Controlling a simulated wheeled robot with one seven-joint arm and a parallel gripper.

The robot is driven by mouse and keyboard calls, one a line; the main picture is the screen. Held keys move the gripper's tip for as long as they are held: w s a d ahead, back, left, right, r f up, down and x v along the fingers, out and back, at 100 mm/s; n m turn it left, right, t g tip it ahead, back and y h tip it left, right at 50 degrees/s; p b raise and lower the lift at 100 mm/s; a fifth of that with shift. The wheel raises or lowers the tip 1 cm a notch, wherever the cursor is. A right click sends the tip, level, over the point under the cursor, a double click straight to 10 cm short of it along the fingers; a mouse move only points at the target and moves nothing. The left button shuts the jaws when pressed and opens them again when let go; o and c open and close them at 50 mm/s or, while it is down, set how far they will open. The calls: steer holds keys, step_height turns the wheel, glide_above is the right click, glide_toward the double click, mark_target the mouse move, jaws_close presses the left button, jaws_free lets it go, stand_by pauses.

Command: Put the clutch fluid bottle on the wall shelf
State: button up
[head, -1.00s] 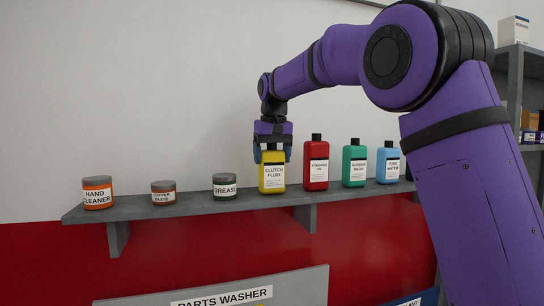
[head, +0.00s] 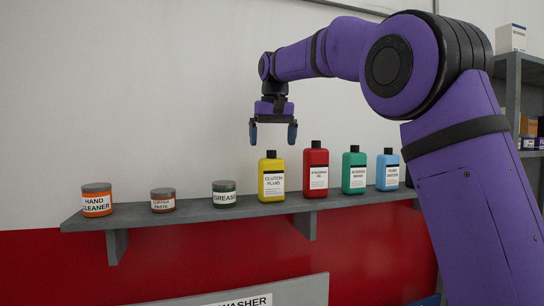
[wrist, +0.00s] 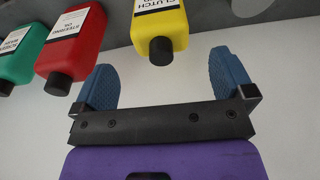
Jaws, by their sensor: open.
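The yellow clutch fluid bottle (head: 271,180) stands upright on the grey wall shelf (head: 240,213), between the grease jar and the red bottle. My gripper (head: 273,133) is above the bottle, open and empty, its blue fingers apart and clear of the cap. In the wrist view my gripper (wrist: 165,85) has its two blue fingers spread wide, with the yellow clutch fluid bottle (wrist: 158,28) beyond them and apart from them.
On the shelf's left stand a hand cleaner jar (head: 97,200), a copper paste jar (head: 163,200) and a grease jar (head: 224,194). To the right stand a red bottle (head: 316,170), a green bottle (head: 354,171) and a blue bottle (head: 388,170). A grey rack (head: 515,90) is at far right.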

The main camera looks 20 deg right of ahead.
step_height(320, 180, up, 5)
steer(key=s+d+f, duration=0.2)
steer(key=s+d, duration=0.3)
steer(key=s, duration=0.6)
steer(key=s+d+f+t, duration=0.1)
steer(key=s+f, duration=1)
steer(key=s, duration=0.3)
steer(key=s+d+f+t, duration=0.1)
steer(key=s+f+t, duration=0.1)
steer(key=s+f, duration=0.9)
steer(key=s, duration=0.3)
steer(key=shift+f, duration=0.1)
